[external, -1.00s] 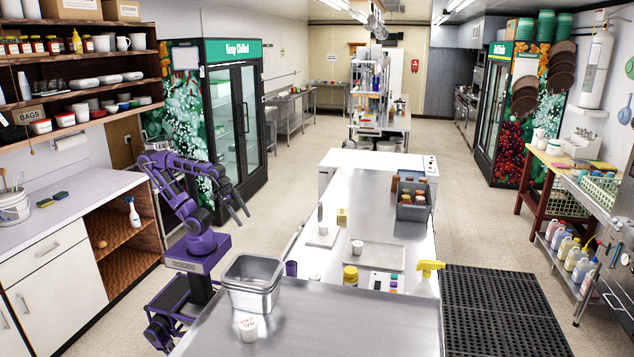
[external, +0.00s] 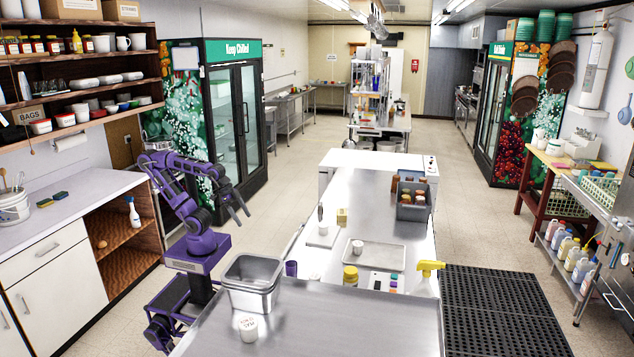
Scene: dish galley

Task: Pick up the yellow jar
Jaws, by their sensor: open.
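A yellow jar (external: 350,276) with a yellow lid stands upright on the steel counter (external: 300,333), near the middle of the external view, partly hidden by the counter's raised near section. My gripper (external: 241,208) is open and empty. It hangs in the air left of the counter, beyond its left edge and well apart from the jar. Its two fingers point down and to the right.
A steel pan (external: 252,283) stands between my arm and the jar. A purple cup (external: 291,268), a tray (external: 374,256), a yellow-topped spray bottle (external: 427,279) and a white labelled tub (external: 247,328) are nearby. A grey bin (external: 413,211) stands farther back.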

